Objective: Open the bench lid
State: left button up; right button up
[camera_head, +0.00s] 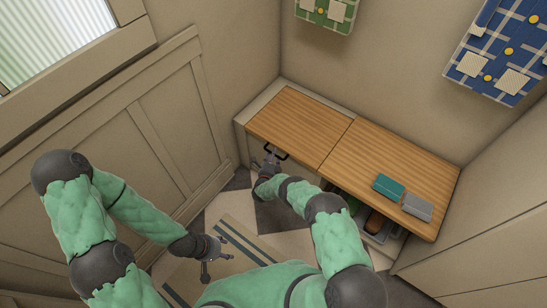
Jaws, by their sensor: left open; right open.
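The bench (242,126) stands along the far wall with a wooden top in two panels. The left panel, the lid (300,122), lies flat and looks closed. A dark handle (276,152) sits at its front edge. My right gripper (270,161) is open at the handle, just in front of the lid's front edge. Its fingers are small and partly overlap the handle, so I cannot tell whether they touch it. My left gripper (208,268) is open and empty, low over the floor mat, away from the bench.
A teal box (389,187) and a grey box (418,207) sit on the right panel (385,160). Items show in the open space below it. Green (325,12) and blue (505,50) plaid organizers hang on the wall. A striped mat (236,238) lies on the floor.

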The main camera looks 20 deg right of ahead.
jog(key=shift+w+d, duration=0.2)
jog(key=shift+w, duration=0.25)
grip_shut()
